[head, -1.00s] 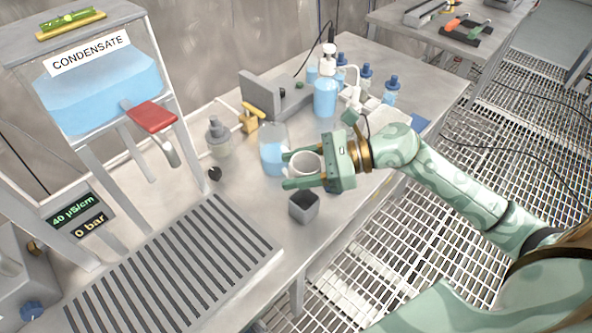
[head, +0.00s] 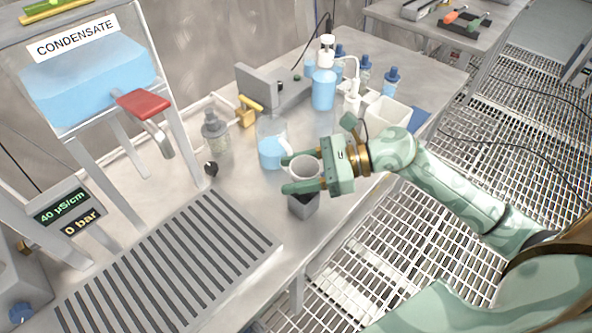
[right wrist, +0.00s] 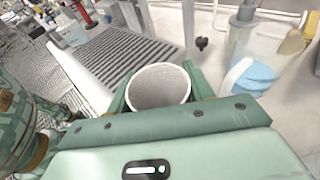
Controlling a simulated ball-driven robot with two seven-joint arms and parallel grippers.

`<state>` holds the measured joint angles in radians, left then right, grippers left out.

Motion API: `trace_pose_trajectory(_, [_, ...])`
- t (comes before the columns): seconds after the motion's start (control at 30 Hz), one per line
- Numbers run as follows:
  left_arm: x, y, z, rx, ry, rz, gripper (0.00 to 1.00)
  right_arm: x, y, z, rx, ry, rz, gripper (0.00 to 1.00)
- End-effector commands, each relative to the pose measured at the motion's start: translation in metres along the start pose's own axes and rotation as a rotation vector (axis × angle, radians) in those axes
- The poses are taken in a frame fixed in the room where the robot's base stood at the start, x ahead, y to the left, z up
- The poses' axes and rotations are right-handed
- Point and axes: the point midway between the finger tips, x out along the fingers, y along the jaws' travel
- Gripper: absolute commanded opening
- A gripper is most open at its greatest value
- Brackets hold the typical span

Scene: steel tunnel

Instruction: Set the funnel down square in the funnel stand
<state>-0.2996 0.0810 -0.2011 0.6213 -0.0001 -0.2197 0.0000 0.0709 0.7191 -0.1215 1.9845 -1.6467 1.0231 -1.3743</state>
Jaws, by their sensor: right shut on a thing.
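My right gripper (head: 290,174) is shut on the white funnel (head: 306,168), whose wide round mouth faces up between the two green fingers. The funnel also shows in the right wrist view (right wrist: 160,86), gripped at its sides. The funnel stand (head: 303,207), a small grey square block with a dark opening, is on the bench near its front edge. The funnel and the near finger are over it in the head view and cover part of its top. The funnel's lower end is hidden, so I cannot tell whether it touches the stand. My left gripper is not in view.
A glass jug of blue liquid (head: 271,150) stands close behind the fingertips. A slatted drain grate (head: 165,265) lies to the left, below the condensate tank (head: 90,80).

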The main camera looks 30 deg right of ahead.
Motion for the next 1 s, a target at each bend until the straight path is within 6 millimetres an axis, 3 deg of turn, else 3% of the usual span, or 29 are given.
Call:
trace_pose_trajectory(0.37, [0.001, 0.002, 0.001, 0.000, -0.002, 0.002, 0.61, 0.000, 0.000, -0.002, 0.000, 0.001, 0.000, 0.30])
trace_pose_trajectory(1.0, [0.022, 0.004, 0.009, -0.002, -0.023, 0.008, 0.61, 0.008, 0.000, -0.030, 0.000, 0.000, 0.001, 0.30])
